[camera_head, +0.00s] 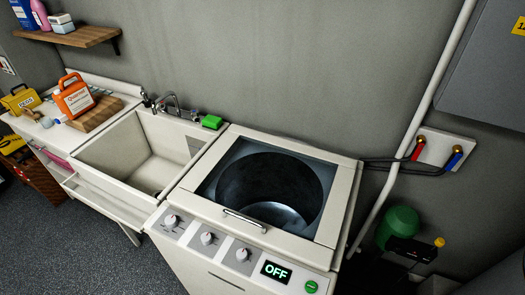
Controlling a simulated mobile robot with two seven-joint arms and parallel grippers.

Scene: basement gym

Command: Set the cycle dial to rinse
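The washing machine (344,209) is a white top-loader against the wall, with a dark drum (255,185) seen through its top. Its slanted front panel holds three pale dials: a left dial (171,221), a middle dial (207,238) and a right dial (242,254). Their labels are too small to read, so I cannot tell which is the cycle dial or where it points. A dark display (275,271) reads OFF in green. A green round button (311,286) is right of it. Neither of my grippers is in view.
A white sink (110,175) with a faucet and a green sponge (212,121) adjoins the machine on the left. An orange jug (75,97) stands on the counter beyond. Hoses and a pale pipe run along the wall at right. Open floor (70,245) lies at front left.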

